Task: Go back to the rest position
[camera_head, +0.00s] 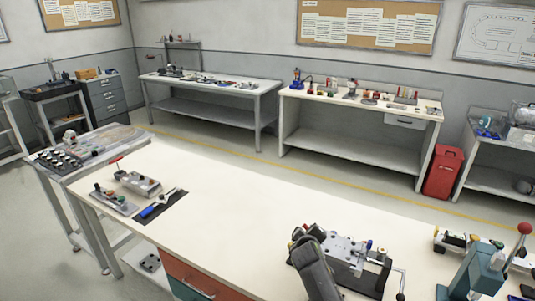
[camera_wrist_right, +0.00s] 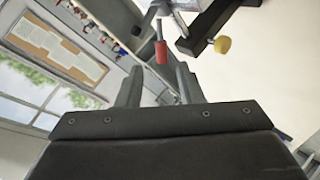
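My right gripper (camera_wrist_right: 155,82) shows in the right wrist view with its two dark fingers apart and nothing held between them. A red cylindrical handle (camera_wrist_right: 161,52) lies just beyond the fingertips, in line with the gap. In the head view a dark grey part of my right arm (camera_head: 316,272) reaches up from the bottom and hides part of a metal fixture (camera_head: 345,252) on the bench. My left gripper is not in view.
The cream workbench (camera_head: 230,205) is clear in its middle. A blue-handled tool (camera_head: 150,210) on a dark mat and a grey device (camera_head: 138,184) stand at its left end. A teal press (camera_head: 478,272) with a red knob stands at right. Side benches line the walls.

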